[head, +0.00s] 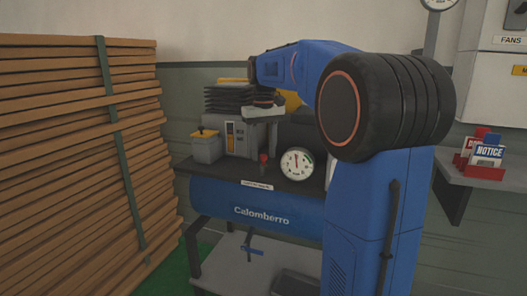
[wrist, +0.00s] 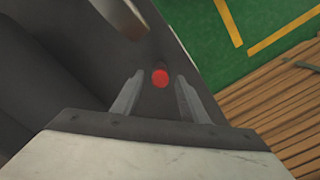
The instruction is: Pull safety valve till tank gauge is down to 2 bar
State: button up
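The blue tank (head: 215,200), lettered "Calomberro", lies below a dark top. A round white gauge (head: 297,163) stands on that top with its needle pointing roughly straight up; its numbers are too small to read. The small red knob (head: 263,158) of the safety valve, left of the gauge, also shows in the wrist view (wrist: 160,77). My gripper (wrist: 158,82) is open, with its two fingers apart on either side of the knob in the picture. No contact shows. In the head view my wrist end hangs above the knob; the fingers are not clearly visible there.
A stack of wooden planks (head: 80,150) stands at the left. A grey motor unit (head: 240,138) sits behind the knob. A wall shelf (head: 480,178) with notice cards is at the right.

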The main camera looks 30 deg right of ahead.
jog(key=shift+f, duration=0.1)
grip_shut()
jog(key=shift+r, duration=0.8)
grip_release()
notch_tip(320, 180, up, 17)
jog(key=shift+r, duration=0.2)
dwell(0.5)
